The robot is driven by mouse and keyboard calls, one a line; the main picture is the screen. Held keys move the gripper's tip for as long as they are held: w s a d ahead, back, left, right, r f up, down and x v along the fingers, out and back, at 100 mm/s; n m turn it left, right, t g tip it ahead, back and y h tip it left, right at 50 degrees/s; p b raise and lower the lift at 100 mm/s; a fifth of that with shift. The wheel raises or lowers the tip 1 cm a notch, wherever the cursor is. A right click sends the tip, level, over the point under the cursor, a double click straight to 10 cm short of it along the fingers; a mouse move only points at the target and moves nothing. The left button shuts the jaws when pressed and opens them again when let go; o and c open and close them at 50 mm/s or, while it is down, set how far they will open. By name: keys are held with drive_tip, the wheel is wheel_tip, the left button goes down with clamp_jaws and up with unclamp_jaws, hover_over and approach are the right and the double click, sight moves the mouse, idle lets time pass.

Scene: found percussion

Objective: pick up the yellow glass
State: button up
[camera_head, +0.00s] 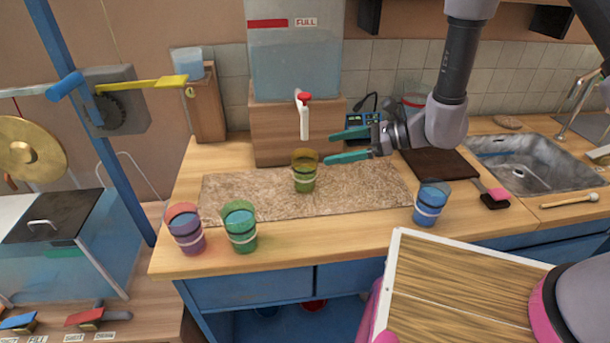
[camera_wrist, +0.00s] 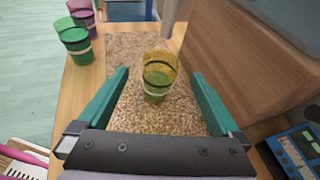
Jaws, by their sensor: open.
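The yellow glass (camera_head: 304,172) stands upright on a brown speckled mat (camera_head: 240,196), in front of the water tank's tap. It has a pale band and a greenish lower part. In the wrist view the yellow glass (camera_wrist: 158,76) is ahead of my gripper, between the lines of the two fingers but beyond their tips. My gripper (camera_head: 328,146) is open and empty, with teal fingers, to the right of the glass and a little higher. In the wrist view my gripper (camera_wrist: 160,76) has its fingers spread wide.
A purple-red glass (camera_head: 186,230) and a green glass (camera_head: 240,228) stand at the counter's front left. A blue glass (camera_head: 430,204) stands to the right. The water tank (camera_head: 296,55) on its wooden block, with a tap (camera_head: 303,118), is close behind the yellow glass. A sink (camera_head: 530,162) is at right.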

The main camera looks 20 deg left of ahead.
sight(316, 169)
drive_tip(key=shift+m+t, duration=0.4)
drive_tip(key=shift+m, duration=0.2)
drive_tip(key=f, duration=0.1)
drive_tip(key=a+f, duration=0.1)
drive_tip(key=f, duration=0.3)
drive_tip(key=shift+s+a, duration=0.15)
drive_tip(key=shift+s, duration=0.1)
drive_tip(key=x, duration=0.4)
drive_tip(key=shift+f, duration=0.1)
drive_tip(key=x, duration=0.6)
drive_tip(key=shift+w+a, duration=0.15)
drive_tip(key=shift+a, duration=0.05)
drive_tip(key=c, duration=1.5)
clamp_jaws()
